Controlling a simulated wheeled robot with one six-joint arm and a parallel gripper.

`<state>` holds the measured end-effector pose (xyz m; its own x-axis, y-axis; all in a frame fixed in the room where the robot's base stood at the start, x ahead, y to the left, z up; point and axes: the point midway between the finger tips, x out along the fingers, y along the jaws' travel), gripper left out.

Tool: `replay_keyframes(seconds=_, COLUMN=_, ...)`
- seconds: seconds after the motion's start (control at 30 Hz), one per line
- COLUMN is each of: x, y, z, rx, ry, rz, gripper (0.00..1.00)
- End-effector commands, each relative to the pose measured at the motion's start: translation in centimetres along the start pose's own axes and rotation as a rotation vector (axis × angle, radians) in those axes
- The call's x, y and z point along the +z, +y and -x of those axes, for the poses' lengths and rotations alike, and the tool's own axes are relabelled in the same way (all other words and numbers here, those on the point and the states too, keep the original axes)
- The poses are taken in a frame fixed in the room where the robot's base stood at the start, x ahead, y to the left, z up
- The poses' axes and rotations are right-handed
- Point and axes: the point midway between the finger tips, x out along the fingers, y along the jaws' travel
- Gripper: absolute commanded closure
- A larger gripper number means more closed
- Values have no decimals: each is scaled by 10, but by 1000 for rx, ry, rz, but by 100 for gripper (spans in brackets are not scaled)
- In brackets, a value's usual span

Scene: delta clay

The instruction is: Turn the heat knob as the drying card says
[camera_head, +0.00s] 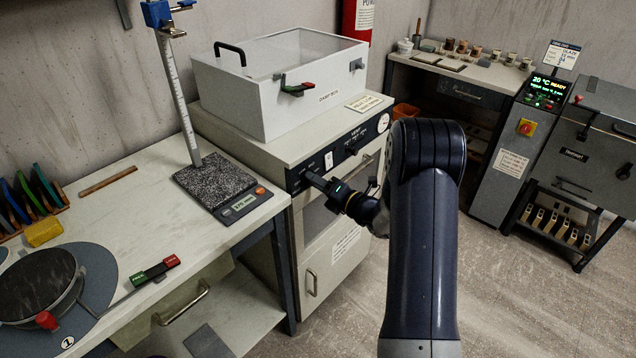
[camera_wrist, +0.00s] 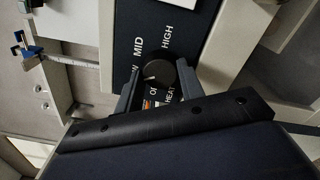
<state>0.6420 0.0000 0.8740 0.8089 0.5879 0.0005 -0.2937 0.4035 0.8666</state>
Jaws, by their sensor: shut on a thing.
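The heat knob (camera_wrist: 158,72), dark and round, shows in the wrist view on a dark control panel (camera_wrist: 150,20). The words MID, HIGH and HEAT are printed around it, and another word at the left is partly cut off. My gripper (camera_wrist: 161,84) is shut on the knob, one finger on each side. I cannot make out where the knob points. In the head view my gripper (camera_head: 313,181) reaches the left part of the cabinet front (camera_head: 285,155), and the knob is hidden there. A pale printed card (camera_head: 365,103) lies on the cabinet top; its text is too small to read.
A white box with a clear lid (camera_head: 280,85) stands on the cabinet. A worktable (camera_head: 110,215) with a height gauge (camera_head: 180,100) is at the left. A grey kiln-like unit (camera_head: 585,150) and its display post (camera_head: 515,150) stand at the right. The floor (camera_head: 500,290) at lower right is clear.

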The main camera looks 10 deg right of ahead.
Motion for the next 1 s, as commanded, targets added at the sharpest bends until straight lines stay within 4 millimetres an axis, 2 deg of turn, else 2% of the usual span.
replay_keyframes(seconds=0.03, x=0, y=0, z=0, rx=-1, ry=-1, rz=0, gripper=63)
replay_keyframes(seconds=0.3, x=0, y=0, z=0, rx=-1, ry=0, rz=1, gripper=41)
replay_keyframes(seconds=0.57, x=0, y=0, z=2, rx=-1, ry=-1, rz=1, gripper=41)
replay_keyframes(seconds=0.67, x=0, y=-1, z=11, rx=-3, ry=-1, rz=1, gripper=41)
replay_keyframes(seconds=0.77, x=1, y=-1, z=28, rx=-3, ry=-4, rz=1, gripper=41)
replay_keyframes(seconds=1.0, x=1, y=-2, z=78, rx=-4, ry=-4, rz=0, gripper=41)
